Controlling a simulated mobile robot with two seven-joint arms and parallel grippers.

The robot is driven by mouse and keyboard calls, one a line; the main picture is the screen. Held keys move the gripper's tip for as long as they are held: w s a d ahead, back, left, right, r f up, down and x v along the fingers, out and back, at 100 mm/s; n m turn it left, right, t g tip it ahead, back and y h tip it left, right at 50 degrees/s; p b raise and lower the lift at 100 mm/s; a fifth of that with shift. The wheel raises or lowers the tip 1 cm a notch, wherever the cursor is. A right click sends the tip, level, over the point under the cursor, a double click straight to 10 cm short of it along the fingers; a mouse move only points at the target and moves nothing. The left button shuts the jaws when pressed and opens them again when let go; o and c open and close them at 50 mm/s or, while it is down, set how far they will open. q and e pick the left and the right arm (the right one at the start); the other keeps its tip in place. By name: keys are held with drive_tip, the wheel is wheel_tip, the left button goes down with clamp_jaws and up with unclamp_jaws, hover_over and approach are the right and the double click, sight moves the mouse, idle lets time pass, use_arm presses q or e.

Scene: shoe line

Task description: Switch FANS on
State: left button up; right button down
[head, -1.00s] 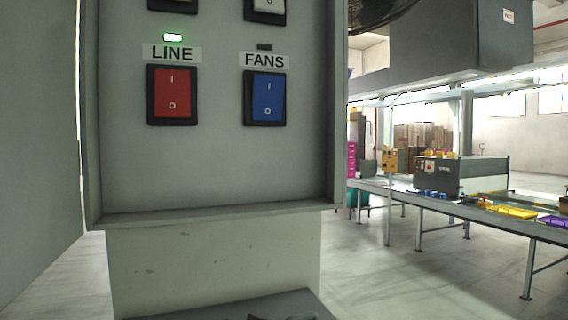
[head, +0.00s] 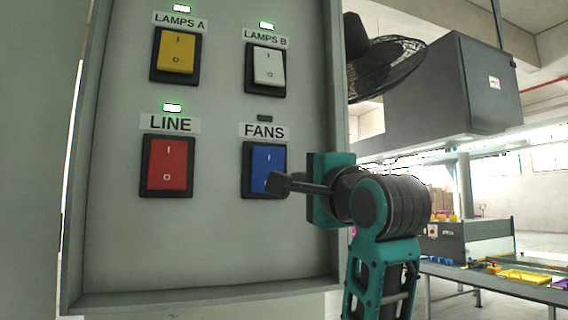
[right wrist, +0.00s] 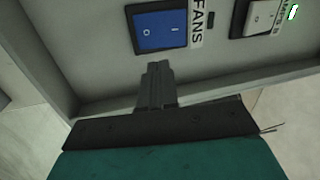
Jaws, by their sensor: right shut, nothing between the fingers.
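The blue FANS rocker switch (head: 262,165) is on the grey panel (head: 220,240), at the lower right of the group of switches. The small indicator above its label is dark. My right gripper (head: 275,183) is shut and empty. In the head view its fingertips overlap the lower right part of the blue switch, near the "O" end. In the right wrist view the blue switch (right wrist: 160,29) lies just beyond the shut fingertips (right wrist: 157,68); I cannot tell whether they touch it. My left gripper is not in view.
The red LINE switch (head: 167,165), yellow LAMPS A switch (head: 176,52) and white LAMPS B switch (head: 266,70) sit close by, each with a lit green indicator. The panel has a raised rim. A black fan (head: 380,65) and a conveyor line (head: 490,277) stand to the right.

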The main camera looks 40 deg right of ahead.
sight(277, 158)
drive_tip(key=shift+s+d+r+m, duration=0.25)
drive_tip(key=shift+s+r+m, duration=0.35)
drive_tip(key=shift+s+r, duration=0.4)
drive_tip(key=shift+w, duration=0.15)
drive_tip(key=p+x, duration=0.1)
drive_tip(key=x, duration=0.3)
drive_tip(key=p+x, duration=0.1)
drive_tip(key=x, duration=0.4)
drive_tip(key=p+x, duration=0.1)
drive_tip(key=x, duration=0.4)
drive_tip(key=shift+r, duration=0.25)
